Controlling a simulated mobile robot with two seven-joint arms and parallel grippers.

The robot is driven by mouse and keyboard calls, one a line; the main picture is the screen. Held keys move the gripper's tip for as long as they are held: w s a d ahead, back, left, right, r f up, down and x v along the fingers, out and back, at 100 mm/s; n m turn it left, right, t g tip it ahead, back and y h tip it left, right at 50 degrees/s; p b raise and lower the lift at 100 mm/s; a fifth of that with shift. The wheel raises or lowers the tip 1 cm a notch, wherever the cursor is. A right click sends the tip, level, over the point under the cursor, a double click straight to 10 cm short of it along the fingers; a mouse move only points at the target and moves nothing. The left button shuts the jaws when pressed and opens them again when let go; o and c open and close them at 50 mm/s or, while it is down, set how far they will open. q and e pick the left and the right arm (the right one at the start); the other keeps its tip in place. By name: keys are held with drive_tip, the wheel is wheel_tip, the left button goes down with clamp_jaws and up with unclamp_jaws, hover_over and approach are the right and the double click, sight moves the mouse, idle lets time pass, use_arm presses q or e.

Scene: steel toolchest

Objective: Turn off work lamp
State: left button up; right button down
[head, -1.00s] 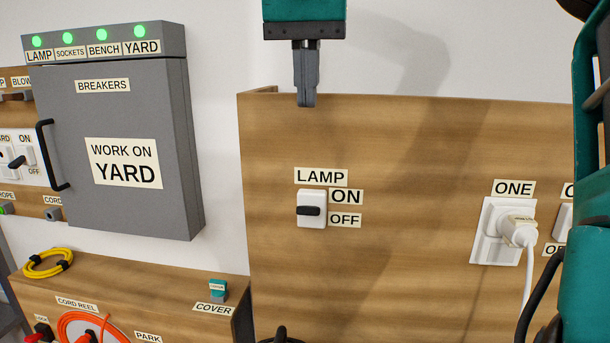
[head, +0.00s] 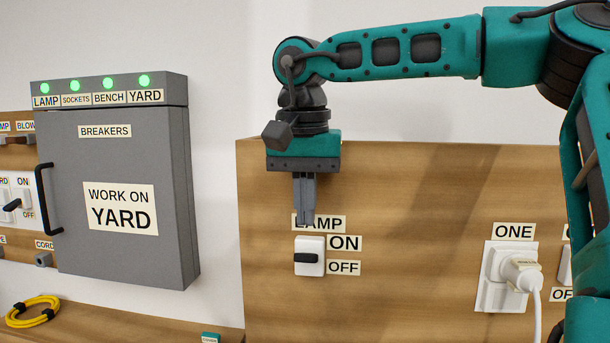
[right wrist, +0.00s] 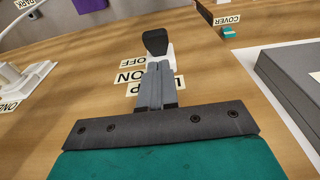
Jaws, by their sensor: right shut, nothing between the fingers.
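The lamp switch is a white plate (head: 311,268) with a black lever (head: 306,258) on the wooden panel (head: 400,200). ON is labelled at its upper right and OFF at its lower right. The lever sticks out of the plate; I cannot tell which way it is set. My right gripper (head: 307,222) points down, shut and empty, just above the switch and in front of the LAMP label. In the right wrist view the fingertips (right wrist: 158,68) show close to the lever (right wrist: 155,42), with a seeming small gap. My left gripper is out of view.
A grey breaker box (head: 115,190) with green lights stands at the left. A white plug (head: 521,273) sits in socket ONE at the right. A yellow coil (head: 33,312) lies on the lower ledge. The panel around the switch is clear.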

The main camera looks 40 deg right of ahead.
sight(305, 253)
drive_tip(key=f, duration=0.1)
drive_tip(key=s+a+f, duration=0.1)
drive_tip(key=shift+a+f, duration=0.1)
drive_tip(key=shift+f, duration=0.3)
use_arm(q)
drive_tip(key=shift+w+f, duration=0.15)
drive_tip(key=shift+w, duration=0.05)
use_arm(e)
drive_tip(key=shift+f, duration=0.15)
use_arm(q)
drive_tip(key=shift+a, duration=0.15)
